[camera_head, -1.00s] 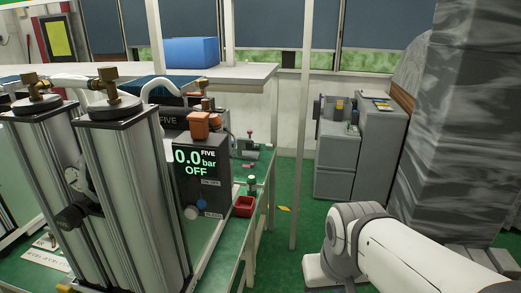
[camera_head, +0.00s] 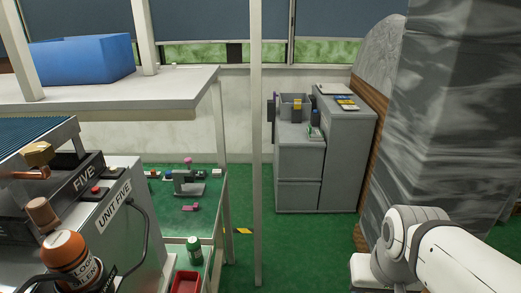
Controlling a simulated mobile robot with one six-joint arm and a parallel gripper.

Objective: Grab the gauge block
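I cannot pick out the gauge block for certain. On the green bench top (camera_head: 157,218) at the lower left stands a small grey fixture (camera_head: 188,187) with a pink knob on top. Several small coloured pieces lie around it, among them a pink piece (camera_head: 190,208) in front and a white piece (camera_head: 216,173) to its right. They are too small to name surely. My white arm shows at the lower right, but my gripper is outside the picture.
A grey machine marked UNIT FIVE (camera_head: 110,215) fills the lower left. A green-capped jar (camera_head: 194,252) and red tray (camera_head: 186,282) stand beside it. A thin post (camera_head: 257,150) rises mid-picture. Grey cabinets (camera_head: 340,160) stand behind, with green floor (camera_head: 300,245) free before them.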

